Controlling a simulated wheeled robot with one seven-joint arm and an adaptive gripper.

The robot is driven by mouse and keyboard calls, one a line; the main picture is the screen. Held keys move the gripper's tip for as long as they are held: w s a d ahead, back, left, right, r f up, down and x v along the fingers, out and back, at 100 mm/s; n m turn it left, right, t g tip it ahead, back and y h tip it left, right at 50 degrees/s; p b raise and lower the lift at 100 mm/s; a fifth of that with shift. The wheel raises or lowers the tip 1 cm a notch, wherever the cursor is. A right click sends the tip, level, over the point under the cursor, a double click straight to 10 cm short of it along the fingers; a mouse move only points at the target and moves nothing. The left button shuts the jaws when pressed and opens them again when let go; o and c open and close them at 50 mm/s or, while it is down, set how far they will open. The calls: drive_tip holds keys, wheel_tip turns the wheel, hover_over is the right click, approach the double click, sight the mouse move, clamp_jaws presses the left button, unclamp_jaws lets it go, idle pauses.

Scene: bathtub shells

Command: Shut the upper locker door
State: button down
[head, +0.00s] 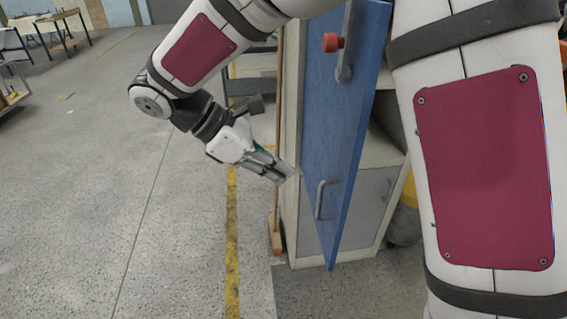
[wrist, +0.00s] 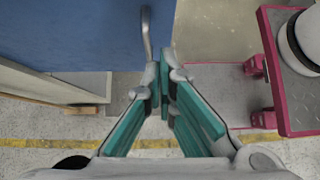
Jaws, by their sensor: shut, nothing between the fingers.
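The upper locker door (head: 328,125) is a tall blue panel standing open from the beige locker (head: 376,148). Its grey bar handle (head: 319,200) is on the face turned left, near the lower end. The blue door (wrist: 75,30) and its handle (wrist: 147,35) also show in the wrist view. My gripper (head: 288,172) is shut and empty, left of the door on the handle side. In the wrist view its fingertips (wrist: 166,76) come close to the handle's lower end; I cannot tell whether they touch. My arm hides the door's top left part.
A lower grey locker door (head: 358,205) looks shut. A wooden post (head: 277,238) stands by the locker's left side.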

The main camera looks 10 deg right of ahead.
drive_tip(key=p, duration=0.2)
approach(339, 196)
wheel_tip(339, 196, down, 3)
drive_tip(key=shift+s+d+f+p, duration=0.15)
drive_tip(key=shift+d+p, duration=0.15)
drive_tip(key=shift+d, duration=0.5)
drive_tip(key=shift+s+d+r+p, duration=0.1)
drive_tip(key=shift+d+p, duration=0.15)
drive_tip(key=shift+d, duration=0.55)
drive_tip(key=shift+d, duration=0.1)
